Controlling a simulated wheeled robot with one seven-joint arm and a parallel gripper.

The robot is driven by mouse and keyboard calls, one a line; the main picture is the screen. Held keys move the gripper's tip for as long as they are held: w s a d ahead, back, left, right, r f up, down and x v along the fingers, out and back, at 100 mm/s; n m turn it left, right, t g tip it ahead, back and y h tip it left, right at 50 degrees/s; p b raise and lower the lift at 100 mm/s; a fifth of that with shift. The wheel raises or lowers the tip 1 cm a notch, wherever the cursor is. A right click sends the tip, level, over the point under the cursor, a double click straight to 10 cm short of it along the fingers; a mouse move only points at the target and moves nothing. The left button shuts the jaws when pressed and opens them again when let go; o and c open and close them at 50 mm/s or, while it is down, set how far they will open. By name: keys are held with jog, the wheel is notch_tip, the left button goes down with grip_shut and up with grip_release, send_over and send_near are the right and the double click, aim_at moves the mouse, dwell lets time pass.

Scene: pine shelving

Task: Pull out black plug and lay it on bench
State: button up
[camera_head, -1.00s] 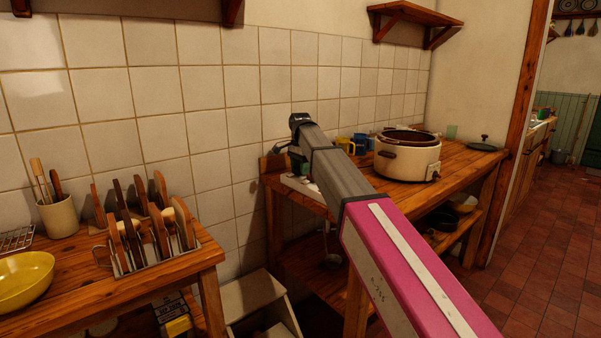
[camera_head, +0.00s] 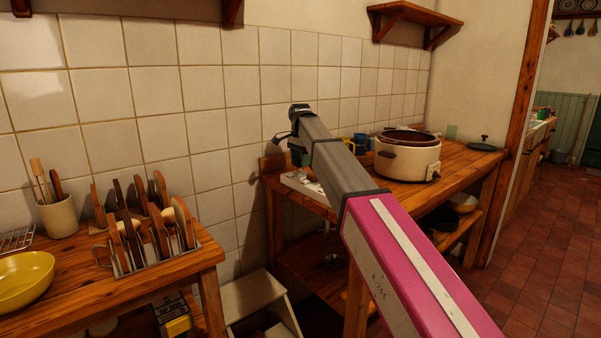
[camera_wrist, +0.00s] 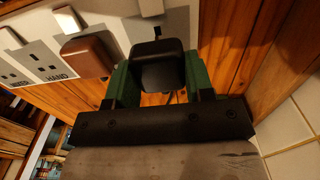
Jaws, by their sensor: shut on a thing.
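My gripper (camera_wrist: 158,72) has green fingers on both sides of the black plug (camera_wrist: 159,65) and is shut on it. In the wrist view a dark slot or pin shows just above the plug against the white socket strip (camera_wrist: 178,22); I cannot tell whether the pins are fully clear. A dark cord shows below the plug. In the head view the strip (camera_head: 302,186) lies at the left end of the wooden bench (camera_head: 455,165). My arm partly hides the strip and my gripper there, and the plug is not clear.
A brown plug (camera_wrist: 88,54) sits in the strip beside the black one. A white cooker (camera_head: 407,160), blue mugs (camera_head: 362,143) and a dark lid (camera_head: 484,144) stand on the bench. Bare wood shows right of the cooker. A tiled wall (camera_head: 240,110) runs behind.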

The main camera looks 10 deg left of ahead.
jog(key=shift+r, duration=1.4)
